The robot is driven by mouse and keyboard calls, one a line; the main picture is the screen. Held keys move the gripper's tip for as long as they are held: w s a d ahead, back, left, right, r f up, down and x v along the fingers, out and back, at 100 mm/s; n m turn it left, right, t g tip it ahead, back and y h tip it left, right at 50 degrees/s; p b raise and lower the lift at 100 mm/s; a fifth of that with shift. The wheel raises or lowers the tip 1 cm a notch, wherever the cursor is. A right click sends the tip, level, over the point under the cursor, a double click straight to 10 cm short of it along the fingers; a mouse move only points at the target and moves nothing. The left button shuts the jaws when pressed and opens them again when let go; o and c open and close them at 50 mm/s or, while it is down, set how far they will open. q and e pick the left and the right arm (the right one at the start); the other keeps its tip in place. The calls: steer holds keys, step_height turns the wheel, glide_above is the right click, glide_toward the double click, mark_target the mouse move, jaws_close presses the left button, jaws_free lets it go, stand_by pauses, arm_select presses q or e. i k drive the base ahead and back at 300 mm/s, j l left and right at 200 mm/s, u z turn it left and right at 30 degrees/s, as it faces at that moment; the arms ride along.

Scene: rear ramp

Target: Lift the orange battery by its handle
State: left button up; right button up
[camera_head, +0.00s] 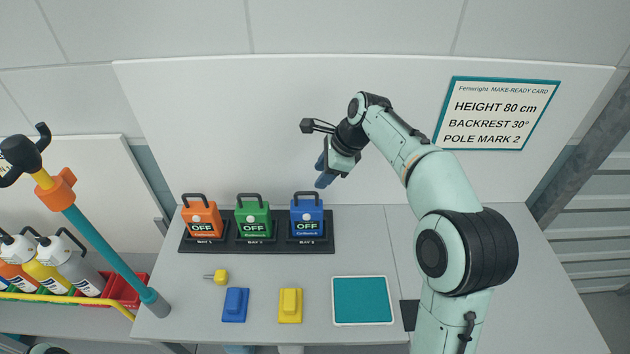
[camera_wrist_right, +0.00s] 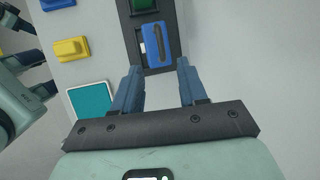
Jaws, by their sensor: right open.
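The orange battery (camera_head: 201,218) stands upright in the left bay of a black dock (camera_head: 258,246) on the table. Its dark handle (camera_head: 194,200) arches above its top, and its front shows OFF. My right gripper (camera_head: 322,178) is open and empty, in the air above and behind the blue battery (camera_head: 307,218) at the right bay, well to the right of the orange one. In the right wrist view the open fingers (camera_wrist_right: 155,85) point toward the blue battery (camera_wrist_right: 158,42); the orange battery is not in that view. My left gripper is not in view.
A green battery (camera_head: 253,219) stands between the orange and blue ones. A yellow key-like piece (camera_head: 217,276), a blue block (camera_head: 235,305), a yellow block (camera_head: 290,306) and a teal mat (camera_head: 362,300) lie in front. A teal pole (camera_head: 105,252) and bottles (camera_head: 52,276) are at left.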

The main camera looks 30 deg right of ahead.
mark_target(211, 226)
steer(key=k, duration=1.5)
